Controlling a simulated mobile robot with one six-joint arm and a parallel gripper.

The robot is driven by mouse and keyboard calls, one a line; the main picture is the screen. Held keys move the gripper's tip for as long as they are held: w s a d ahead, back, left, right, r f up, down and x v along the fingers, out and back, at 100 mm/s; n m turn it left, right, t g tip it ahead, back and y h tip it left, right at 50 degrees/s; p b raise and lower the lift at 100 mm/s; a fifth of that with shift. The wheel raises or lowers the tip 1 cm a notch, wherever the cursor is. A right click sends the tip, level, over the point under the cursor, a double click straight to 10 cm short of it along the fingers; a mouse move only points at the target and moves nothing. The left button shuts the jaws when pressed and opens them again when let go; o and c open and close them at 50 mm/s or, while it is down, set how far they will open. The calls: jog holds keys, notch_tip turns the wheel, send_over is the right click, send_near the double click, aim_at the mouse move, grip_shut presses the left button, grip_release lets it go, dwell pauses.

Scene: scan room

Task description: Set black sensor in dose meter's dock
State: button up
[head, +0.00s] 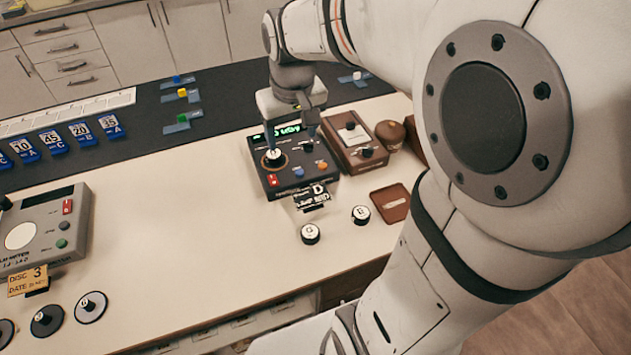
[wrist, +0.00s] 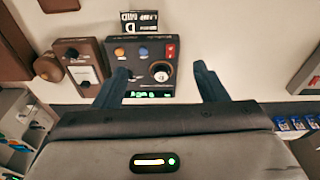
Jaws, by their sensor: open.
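A black meter box (head: 315,173) with a green lit display, a red switch and blue and orange buttons stands on the pale counter; it also shows in the wrist view (wrist: 126,72). A round black piece with a white cap (head: 274,158) sits in a tan ring at the box's left corner, and it shows in the wrist view (wrist: 161,72). I cannot read whether the box is the dose meter. My gripper (head: 292,145) is open above the box. In the wrist view its fingers (wrist: 161,85) stand apart, either side of the capped piece, holding nothing visible.
Two capped black discs (head: 310,233) (head: 361,213) lie in front of the box, near a "LAMP MID" card (head: 313,196). A brown box (head: 358,140) and brown tray (head: 391,204) stand right. A grey meter (head: 45,229) stands left. The counter's middle is clear.

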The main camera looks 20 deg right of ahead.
jog(key=s+f+t, duration=0.1)
jog(key=s, duration=1.2)
jog(key=shift+f+m, duration=0.2)
jog(key=shift+m, duration=0.2)
jog(key=shift+a, duration=0.1)
